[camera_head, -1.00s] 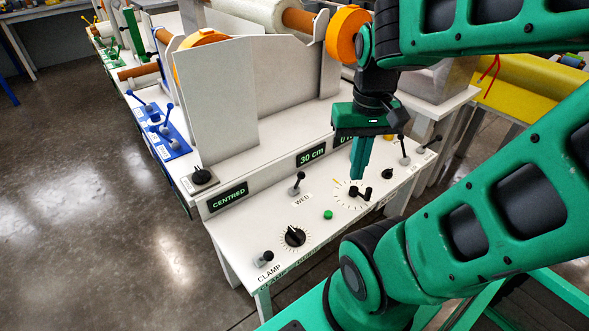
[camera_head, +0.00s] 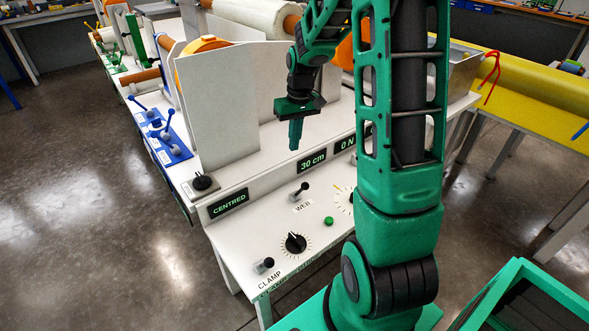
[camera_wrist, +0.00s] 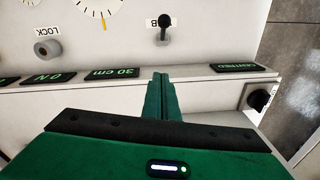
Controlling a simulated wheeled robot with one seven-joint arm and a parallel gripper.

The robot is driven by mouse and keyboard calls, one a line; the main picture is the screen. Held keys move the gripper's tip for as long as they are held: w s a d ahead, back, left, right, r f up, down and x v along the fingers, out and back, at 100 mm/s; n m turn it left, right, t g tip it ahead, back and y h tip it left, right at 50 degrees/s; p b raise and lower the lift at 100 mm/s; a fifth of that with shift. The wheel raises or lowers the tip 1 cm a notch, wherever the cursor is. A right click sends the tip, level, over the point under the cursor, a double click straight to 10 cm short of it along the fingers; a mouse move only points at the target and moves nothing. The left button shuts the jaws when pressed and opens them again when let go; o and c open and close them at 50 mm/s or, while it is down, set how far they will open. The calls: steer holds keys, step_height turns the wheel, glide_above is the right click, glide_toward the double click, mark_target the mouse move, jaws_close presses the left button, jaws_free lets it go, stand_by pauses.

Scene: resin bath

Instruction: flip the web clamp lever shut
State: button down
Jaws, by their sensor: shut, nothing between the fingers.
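A short lever with a black knob and grey base (camera_head: 300,190) stands on the white panel by the label WEB. It leans toward the upper right in the head view and also shows in the wrist view (camera_wrist: 164,30), beyond my fingertips. A similar lever (camera_head: 264,265) by the label CLAMP is at the panel's front left corner. I cannot tell from the labels alone which is the web clamp lever. My green gripper (camera_head: 295,140) is shut and empty, pointing down above the raised back part of the console. Its fingers show in the wrist view (camera_wrist: 161,85), apart from both levers.
A black dial (camera_head: 295,242) and green button (camera_head: 328,221) sit near the levers. Displays read CENTRED (camera_head: 228,204) and 30 cm (camera_head: 312,161). A tall white plate (camera_head: 215,110) stands left of my gripper. My arm hides the panel's right side.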

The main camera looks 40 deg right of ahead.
steer(key=shift+s+a+f, duration=0.2)
steer(key=shift+s+f, duration=0.3)
steer(key=shift+f, duration=1.35)
steer(key=shift+s+a+f, duration=0.15)
steer(key=shift+s+f, duration=0.4)
steer(key=shift+f, duration=1.25)
steer(key=shift+s+a+f, duration=0.2)
steer(key=shift+s+f, duration=0.3)
steer(key=shift+f, duration=1.35)
steer(key=shift+s+f, duration=0.15)
steer(key=shift+s, duration=0.55)
steer(key=shift+s+f, duration=0.1)
steer(key=shift+s, duration=0.6)
step_height(320, 180, up, 12)
steer(key=w+d, duration=0.1)
steer(key=shift+w+d, duration=0.2)
steer(key=shift+w, duration=0.1)
